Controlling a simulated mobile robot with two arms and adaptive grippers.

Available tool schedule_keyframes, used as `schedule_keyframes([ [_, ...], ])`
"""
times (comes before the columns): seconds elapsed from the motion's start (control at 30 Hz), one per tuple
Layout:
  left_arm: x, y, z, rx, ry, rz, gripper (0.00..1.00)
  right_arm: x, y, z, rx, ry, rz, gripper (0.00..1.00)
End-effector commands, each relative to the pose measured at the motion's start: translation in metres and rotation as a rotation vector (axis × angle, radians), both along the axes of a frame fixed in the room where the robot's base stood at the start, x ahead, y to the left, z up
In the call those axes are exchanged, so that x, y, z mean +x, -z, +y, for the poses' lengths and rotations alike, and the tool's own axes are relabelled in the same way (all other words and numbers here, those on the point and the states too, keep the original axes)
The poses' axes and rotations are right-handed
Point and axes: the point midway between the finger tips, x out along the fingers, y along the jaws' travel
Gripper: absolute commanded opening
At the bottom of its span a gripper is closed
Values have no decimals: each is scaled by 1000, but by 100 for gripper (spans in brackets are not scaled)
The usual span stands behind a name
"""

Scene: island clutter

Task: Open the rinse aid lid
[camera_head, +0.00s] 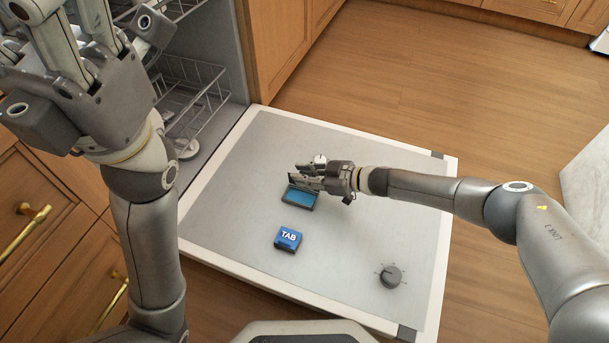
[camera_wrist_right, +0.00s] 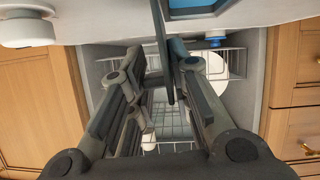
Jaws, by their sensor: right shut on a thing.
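The rinse aid compartment (camera_head: 298,198) is a grey-framed recess with a blue inside, on the inner face of the lowered dishwasher door. Its blue inside also shows at the top of the right wrist view (camera_wrist_right: 196,4). My right gripper (camera_head: 303,176) is at the compartment's far edge. In the right wrist view, a thin dark panel, apparently the lid (camera_wrist_right: 162,45), stands raised from the door between the fingers, seen edge-on. The right gripper (camera_wrist_right: 155,65) is shut on it. My left gripper (camera_head: 55,45) is raised at the top left, its fingertips cut off by the frame.
The dishwasher rack (camera_head: 190,95) is pulled into view behind my left arm. Wooden drawers (camera_head: 35,215) stand at left. The floor (camera_head: 430,100) at upper right is clear.

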Motion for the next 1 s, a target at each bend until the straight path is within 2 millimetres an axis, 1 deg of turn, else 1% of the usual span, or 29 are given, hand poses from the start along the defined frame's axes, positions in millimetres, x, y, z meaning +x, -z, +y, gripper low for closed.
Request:
schedule_keyframes([
  [0.03, 0, 0, 0, 0, 0, -1, 51, 5, -1, -3, -4, 10, -5, 0],
  [0.3, -2, -2, 0, 0, 1, -10, 51, 5, -1, -3, -6, 10, -7, 0],
  [0.33, -3, -2, 0, 0, 0, -11, 51, 5, -1, -3, -6, 10, -7, 23],
  [0.47, -3, -3, 0, -1, 0, -14, 51, 4, -1, -3, -4, 7, -5, 39],
  [0.8, -2, -1, 2, -8, 1, -6, 51, 1, 0, -2, -3, 3, -2, 39],
  [0.87, -2, -1, 2, -7, 1, -6, 51, 0, -1, -5, -2, 4, -2, 39],
  [1.0, -2, -1, 1, -5, 0, -7, 51, -5, -6, -18, -5, 4, -2, 39],
])
